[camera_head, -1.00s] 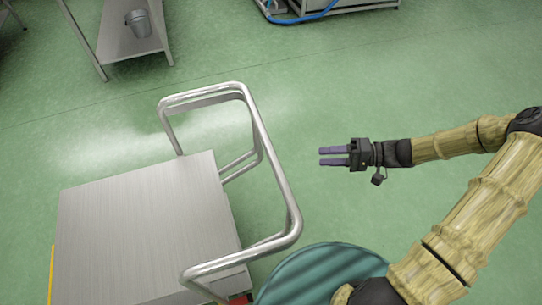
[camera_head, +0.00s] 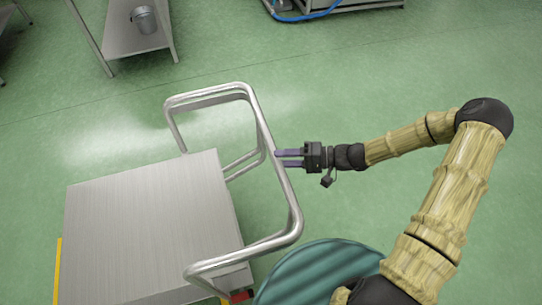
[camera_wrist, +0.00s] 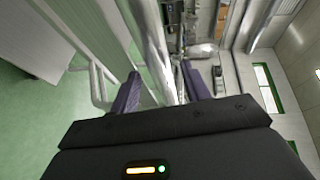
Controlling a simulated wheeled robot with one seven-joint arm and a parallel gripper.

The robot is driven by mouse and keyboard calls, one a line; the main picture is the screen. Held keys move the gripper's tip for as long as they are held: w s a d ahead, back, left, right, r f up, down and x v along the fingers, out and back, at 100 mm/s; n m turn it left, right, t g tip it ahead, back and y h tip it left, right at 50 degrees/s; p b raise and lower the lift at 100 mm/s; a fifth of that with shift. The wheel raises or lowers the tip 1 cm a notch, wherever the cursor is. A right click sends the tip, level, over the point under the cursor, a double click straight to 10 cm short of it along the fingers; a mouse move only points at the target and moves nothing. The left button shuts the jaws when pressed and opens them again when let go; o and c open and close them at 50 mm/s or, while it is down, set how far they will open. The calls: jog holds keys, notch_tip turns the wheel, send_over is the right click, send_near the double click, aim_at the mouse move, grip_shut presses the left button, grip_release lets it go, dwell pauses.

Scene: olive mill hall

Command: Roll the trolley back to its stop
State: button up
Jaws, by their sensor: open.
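The trolley (camera_head: 150,220) has a flat brushed-steel top and a bent metal tube handle (camera_head: 281,185) on its right side. It stands on the green floor at the lower left in the head view. My gripper (camera_head: 277,158) points left, with its two purple fingertips at the handle's long bar. In the wrist view the handle tube (camera_wrist: 150,45) runs up between the two open fingers (camera_wrist: 162,92). I cannot tell whether the fingers touch the tube. The trolley's stop cannot be made out for certain.
A yellow strip (camera_head: 57,268) shows along the trolley's left edge. A steel table (camera_head: 122,40) with a metal bucket (camera_head: 144,20) stands at the upper left. A metal frame with a blue hose (camera_head: 305,17) is at the top.

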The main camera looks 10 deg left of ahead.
jog(key=shift+p+x, duration=0.35)
jog(key=shift+x, duration=2)
jog(key=shift+d, duration=0.15)
grip_shut()
